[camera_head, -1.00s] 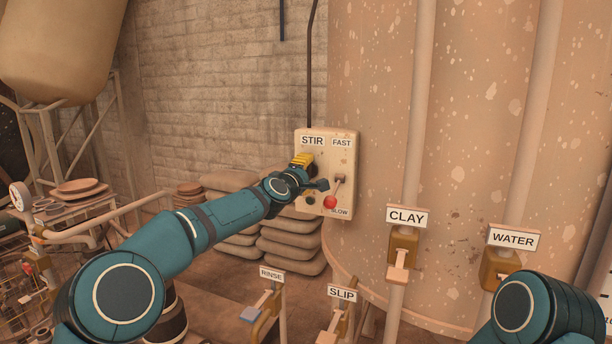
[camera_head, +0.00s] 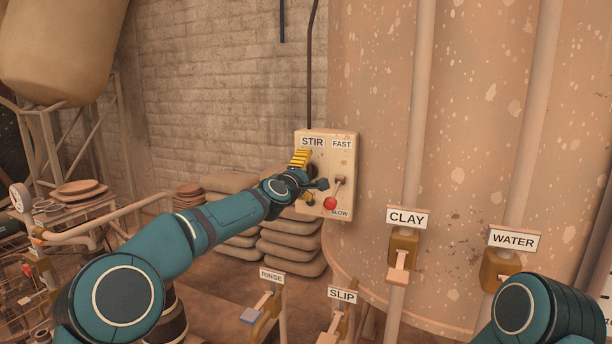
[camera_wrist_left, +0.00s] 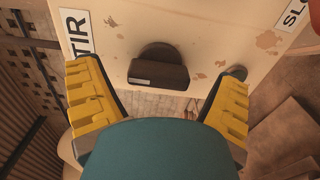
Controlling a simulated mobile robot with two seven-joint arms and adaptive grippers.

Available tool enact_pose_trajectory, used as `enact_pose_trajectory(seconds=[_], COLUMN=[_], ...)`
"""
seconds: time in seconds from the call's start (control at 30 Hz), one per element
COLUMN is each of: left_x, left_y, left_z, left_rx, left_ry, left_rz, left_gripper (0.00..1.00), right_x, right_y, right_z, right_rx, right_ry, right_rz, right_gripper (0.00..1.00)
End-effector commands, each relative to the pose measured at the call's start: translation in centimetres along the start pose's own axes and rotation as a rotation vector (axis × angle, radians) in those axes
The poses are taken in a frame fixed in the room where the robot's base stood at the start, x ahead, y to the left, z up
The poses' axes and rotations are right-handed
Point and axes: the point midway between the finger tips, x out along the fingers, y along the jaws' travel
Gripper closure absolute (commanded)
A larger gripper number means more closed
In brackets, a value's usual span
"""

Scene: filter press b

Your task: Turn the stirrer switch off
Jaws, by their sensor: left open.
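The stirrer switch is a dark knob with a raised bar (camera_wrist_left: 158,72) on the cream STIR box (camera_head: 346,160). In the left wrist view it sits between my left gripper's two yellow fingers, with a visible gap on each side. My left gripper (camera_head: 303,179) is open in front of the left part of the box and hides most of the knob in the head view. My right gripper is out of view; only part of my right arm shows at the lower right.
The same box carries a lever with a red ball (camera_head: 330,202), near the SLOW label (camera_head: 340,212), just right of my left gripper. Stacked sacks (camera_head: 290,243) lie below. Valves labelled CLAY (camera_head: 402,245) and WATER (camera_head: 497,268) stand to the right.

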Motion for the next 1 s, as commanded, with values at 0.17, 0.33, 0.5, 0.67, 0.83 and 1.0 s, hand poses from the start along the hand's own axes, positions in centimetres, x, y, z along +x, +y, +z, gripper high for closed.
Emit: enact_pose_trajectory(seconds=[0.17,0.33,0.5,0.67,0.83,1.0], left_x=[-0.2,-1.3,-3.5,-6.0,-8.7,-10.8], left_y=[0.1,0.1,0.1,0.1,0.1,0.0], left_z=[0.0,-0.2,-0.2,-0.2,-0.1,-0.1], left_rx=[0.000,-0.001,0.002,0.002,0.002,0.001], left_ry=[0.000,0.002,0.002,0.002,0.001,0.001], left_rz=[0.001,0.000,0.000,0.000,0.000,-0.001], left_gripper=[0.08,0.08,0.08,0.08,0.08,0.08], right_x=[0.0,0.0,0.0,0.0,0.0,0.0], right_y=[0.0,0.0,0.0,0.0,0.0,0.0], right_z=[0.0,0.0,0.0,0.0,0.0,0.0], right_rx=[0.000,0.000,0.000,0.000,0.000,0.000], right_ry=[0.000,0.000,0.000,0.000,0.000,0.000], right_rz=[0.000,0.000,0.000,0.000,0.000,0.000], right_gripper=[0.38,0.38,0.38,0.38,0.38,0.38])
